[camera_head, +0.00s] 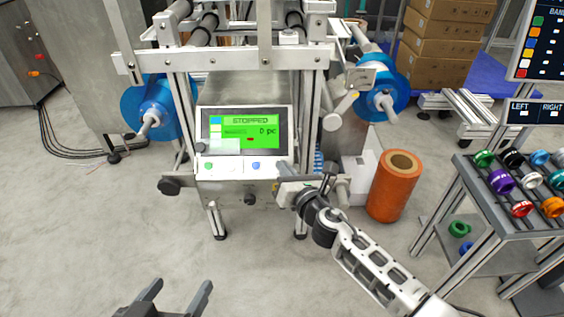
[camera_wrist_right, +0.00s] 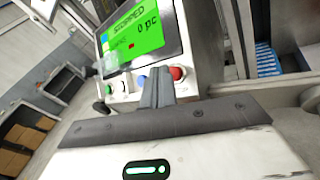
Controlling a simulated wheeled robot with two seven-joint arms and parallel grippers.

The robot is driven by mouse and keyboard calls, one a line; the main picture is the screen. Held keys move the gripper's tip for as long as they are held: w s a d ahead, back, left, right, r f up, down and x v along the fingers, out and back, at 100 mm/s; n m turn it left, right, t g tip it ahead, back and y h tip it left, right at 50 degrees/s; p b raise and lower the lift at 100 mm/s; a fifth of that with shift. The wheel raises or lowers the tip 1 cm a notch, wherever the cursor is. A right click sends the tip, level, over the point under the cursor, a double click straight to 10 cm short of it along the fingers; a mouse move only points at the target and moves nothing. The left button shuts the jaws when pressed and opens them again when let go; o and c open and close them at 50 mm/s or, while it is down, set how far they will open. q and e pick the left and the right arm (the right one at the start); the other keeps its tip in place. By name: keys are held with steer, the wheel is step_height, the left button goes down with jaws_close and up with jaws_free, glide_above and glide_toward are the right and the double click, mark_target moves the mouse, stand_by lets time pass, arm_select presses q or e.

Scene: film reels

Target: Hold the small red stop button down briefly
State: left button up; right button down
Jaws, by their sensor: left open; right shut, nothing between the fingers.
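The control panel (camera_head: 244,140) has a green screen reading STOPPED and 0 pc. The small red stop button (camera_wrist_right: 177,73) shows in the right wrist view, at the right end of the button row under the screen. In the head view I cannot make it out near my right gripper (camera_head: 283,170). My right gripper is shut and empty. In the right wrist view its fingertips (camera_wrist_right: 158,73) appear just left of the red button, between it and the blue button (camera_wrist_right: 141,81). I cannot tell whether they touch anything. My left gripper (camera_head: 180,289) is open and empty, low in front of the machine.
A green button (camera_head: 208,166) sits at the row's left end. Blue film reels (camera_head: 152,107) flank the machine. An orange roll (camera_head: 394,186) stands to the right, with a rack (camera_head: 470,210) of small coloured rolls beyond. The floor in front is clear.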

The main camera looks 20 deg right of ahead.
steer(key=shift+s+r, duration=0.1)
steer(key=shift+r, duration=0.05)
arm_select(q)
step_height(320, 180, up, 4)
steer(key=p, duration=0.3)
steer(key=shift+p, duration=0.35)
arm_select(e)
steer(key=s+r, duration=0.1)
steer(key=s+a+r, duration=0.1)
steer(key=s+r, duration=0.1)
steer(key=shift+s+r, duration=0.2)
steer(key=shift+r, duration=0.05)
